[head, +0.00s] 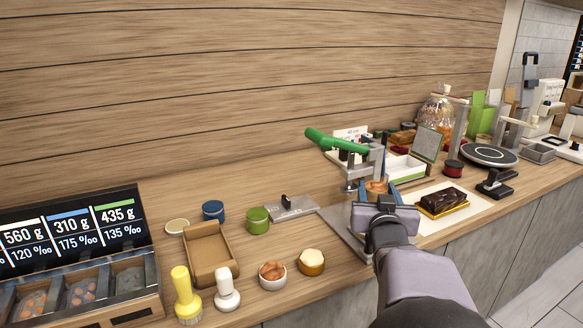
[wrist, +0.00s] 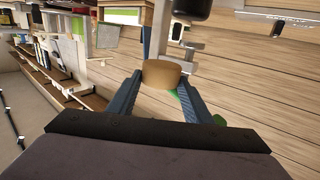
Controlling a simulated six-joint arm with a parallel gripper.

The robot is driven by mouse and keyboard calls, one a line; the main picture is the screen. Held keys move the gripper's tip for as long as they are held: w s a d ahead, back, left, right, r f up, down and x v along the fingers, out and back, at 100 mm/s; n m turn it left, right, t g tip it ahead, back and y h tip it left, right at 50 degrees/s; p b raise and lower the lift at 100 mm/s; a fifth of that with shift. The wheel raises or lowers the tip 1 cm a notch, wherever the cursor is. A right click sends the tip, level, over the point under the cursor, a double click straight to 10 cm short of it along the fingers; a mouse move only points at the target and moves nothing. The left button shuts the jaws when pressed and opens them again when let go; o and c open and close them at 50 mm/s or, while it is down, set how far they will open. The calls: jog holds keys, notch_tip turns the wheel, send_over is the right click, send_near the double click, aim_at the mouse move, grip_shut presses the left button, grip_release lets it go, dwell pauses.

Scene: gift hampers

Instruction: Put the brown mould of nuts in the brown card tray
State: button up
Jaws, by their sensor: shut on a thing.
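The brown mould (head: 376,187) is between the fingers of my gripper (head: 378,196), right of centre in the head view, in front of the green-handled press. In the wrist view the mould (wrist: 161,74) is a plain tan cup between the two fingertips, and my gripper (wrist: 161,82) is shut on it. Its contents are hidden in both views. The brown card tray (head: 208,252) lies empty on the counter, well to the left of my gripper.
A white mould of nuts (head: 272,276), a cream-topped mould (head: 311,262), a white stamp (head: 227,290) and a yellow brush (head: 185,296) stand near the front edge. The green-handled press (head: 340,142) rises close behind my gripper.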

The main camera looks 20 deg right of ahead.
aim_at(377, 191)
notch_tip(377, 191, up, 18)
jog(key=p, duration=1.7)
jog(key=shift+f, duration=0.15)
jog(key=shift+f, duration=0.1)
notch_tip(377, 191, down, 18)
jog(key=b, duration=1.7)
jog(key=shift+b, duration=0.3)
jog(key=shift+f+b, duration=0.55)
jog(key=shift+f, duration=4.1)
jog(key=shift+f+b, duration=0.3)
jog(key=o, duration=1.1)
jog(key=shift+r, duration=0.1)
